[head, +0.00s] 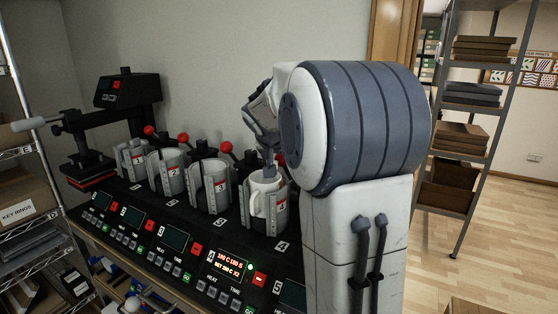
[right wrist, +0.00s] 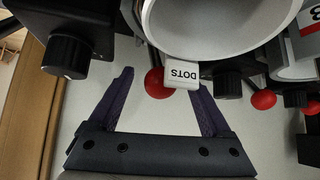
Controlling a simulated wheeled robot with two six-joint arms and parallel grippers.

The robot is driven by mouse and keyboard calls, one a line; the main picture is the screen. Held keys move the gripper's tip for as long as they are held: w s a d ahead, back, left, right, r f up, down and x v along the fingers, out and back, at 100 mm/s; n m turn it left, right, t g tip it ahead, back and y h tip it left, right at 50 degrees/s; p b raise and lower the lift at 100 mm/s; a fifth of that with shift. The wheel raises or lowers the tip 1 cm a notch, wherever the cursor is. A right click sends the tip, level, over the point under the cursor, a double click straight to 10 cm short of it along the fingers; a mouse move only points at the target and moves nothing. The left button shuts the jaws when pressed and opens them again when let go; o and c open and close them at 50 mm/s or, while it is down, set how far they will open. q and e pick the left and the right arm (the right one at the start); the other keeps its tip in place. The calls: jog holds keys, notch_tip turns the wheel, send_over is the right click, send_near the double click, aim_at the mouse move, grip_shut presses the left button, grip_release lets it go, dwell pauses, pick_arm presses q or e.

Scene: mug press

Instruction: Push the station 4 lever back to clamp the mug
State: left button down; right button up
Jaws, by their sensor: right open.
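The white mug (head: 266,194) stands upright in the station 4 clamp (head: 281,201), at the right of the row in the head view. The red lever knob (head: 280,159) of station 4 is mostly hidden behind my right gripper (head: 268,148) in the head view. In the right wrist view the red knob (right wrist: 154,83) shows between the open fingers of my right gripper (right wrist: 165,80); contact cannot be told. My left gripper is not in view.
Other clamps with red knobs (head: 226,147) stand to the left, close together. A black press (head: 128,90) with a long handle is at the far left. The control panel (head: 233,268) runs along the front. A wall is behind; metal shelves (head: 466,140) stand at right.

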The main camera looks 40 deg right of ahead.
jog(key=c, duration=1)
jog(key=shift+r, duration=0.1)
